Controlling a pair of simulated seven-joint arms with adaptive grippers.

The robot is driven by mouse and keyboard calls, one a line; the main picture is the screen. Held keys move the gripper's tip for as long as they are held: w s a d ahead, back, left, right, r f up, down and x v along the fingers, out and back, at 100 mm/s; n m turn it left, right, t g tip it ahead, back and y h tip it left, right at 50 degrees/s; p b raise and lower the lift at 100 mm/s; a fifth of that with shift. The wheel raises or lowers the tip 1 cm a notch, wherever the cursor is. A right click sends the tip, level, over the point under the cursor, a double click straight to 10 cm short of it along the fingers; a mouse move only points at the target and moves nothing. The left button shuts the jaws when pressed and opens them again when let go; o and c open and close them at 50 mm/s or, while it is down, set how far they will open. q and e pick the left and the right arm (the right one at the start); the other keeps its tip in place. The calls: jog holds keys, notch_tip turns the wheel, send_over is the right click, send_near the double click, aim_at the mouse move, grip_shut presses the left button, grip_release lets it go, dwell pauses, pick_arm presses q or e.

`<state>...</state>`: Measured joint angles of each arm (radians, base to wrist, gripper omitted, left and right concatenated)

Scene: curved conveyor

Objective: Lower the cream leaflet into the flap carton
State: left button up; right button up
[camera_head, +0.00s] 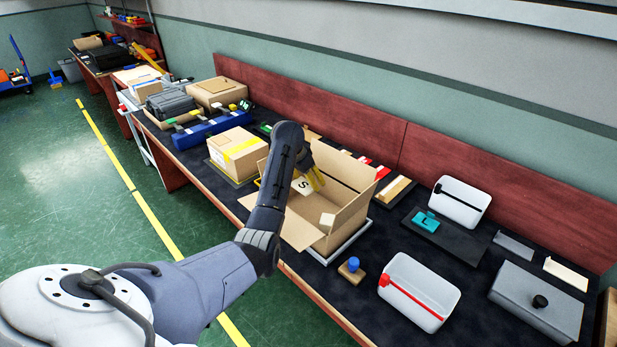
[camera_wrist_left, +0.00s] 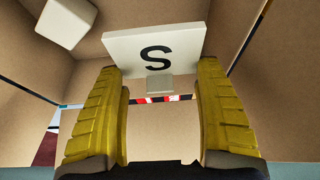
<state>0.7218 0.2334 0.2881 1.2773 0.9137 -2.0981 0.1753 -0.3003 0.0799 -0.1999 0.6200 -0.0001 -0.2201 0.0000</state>
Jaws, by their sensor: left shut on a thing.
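The flap carton (camera_head: 350,221) stands open on the workbench, with its flaps spread outward. My left gripper (camera_head: 314,180) has yellow fingers and is over the carton's opening, pointing into it. It is shut on the cream leaflet (camera_head: 302,187), a pale flat piece marked with a black S. In the left wrist view, the leaflet (camera_wrist_left: 155,47) sits at the fingertips, with a small tab between the yellow fingers (camera_wrist_left: 160,95). Brown carton walls surround it there. Whether the leaflet touches the carton floor cannot be told. My right gripper is not in view.
A pale block (camera_head: 327,219) is in the carton near its front; it also shows in the wrist view (camera_wrist_left: 67,20). A taped box (camera_head: 237,152) stands to the left. A white bin (camera_head: 420,290) and a blue-knobbed piece (camera_head: 352,270) are at the right front.

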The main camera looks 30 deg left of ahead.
pick_arm(q)
jog(key=shift+f, duration=3.25)
jog(key=shift+f, duration=0.8)
jog(key=o, duration=1)
jog(key=shift+r, duration=0.1)
